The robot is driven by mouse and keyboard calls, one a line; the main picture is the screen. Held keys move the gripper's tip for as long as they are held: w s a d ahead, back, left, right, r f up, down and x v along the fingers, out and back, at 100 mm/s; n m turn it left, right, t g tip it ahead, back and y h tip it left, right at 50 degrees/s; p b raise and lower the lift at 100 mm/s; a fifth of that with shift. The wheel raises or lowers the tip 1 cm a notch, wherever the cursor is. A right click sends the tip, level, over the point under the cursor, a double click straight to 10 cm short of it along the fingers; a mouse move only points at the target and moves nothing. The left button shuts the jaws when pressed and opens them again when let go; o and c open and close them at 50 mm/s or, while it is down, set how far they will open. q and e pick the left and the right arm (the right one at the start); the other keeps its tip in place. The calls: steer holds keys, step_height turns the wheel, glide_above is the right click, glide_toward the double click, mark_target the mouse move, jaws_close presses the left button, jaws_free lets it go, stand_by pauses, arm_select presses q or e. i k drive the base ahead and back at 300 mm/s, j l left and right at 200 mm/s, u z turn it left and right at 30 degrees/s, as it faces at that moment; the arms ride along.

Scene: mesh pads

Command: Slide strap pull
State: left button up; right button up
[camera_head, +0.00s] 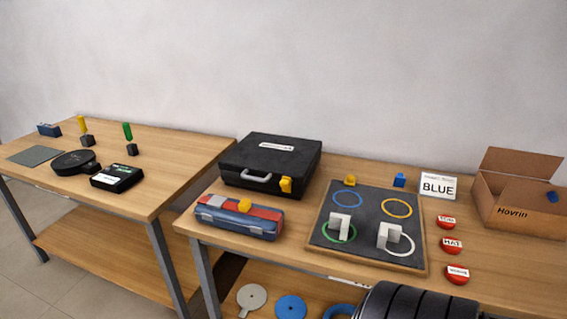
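A long blue and red case (240,216) lies near the left front of the right table. A yellow piece (244,205) sits on its top, with a grey patch on the red part at the left. I cannot tell which part of it is a strap pull. A black hard case (270,164) with a grey handle stands behind it, with a yellow piece (285,184) at its front right corner. Neither of my grippers is in view.
A dark board (375,222) with coloured rings and white blocks lies right of the cases. Red round buttons (452,246), a BLUE sign (438,187) and an open cardboard box (515,205) stand farther right. A black ribbed shape (415,303) covers the front edge. A left table (165,180) holds small items.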

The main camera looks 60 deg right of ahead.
mark_target(246, 204)
steer(key=z, duration=1.45)
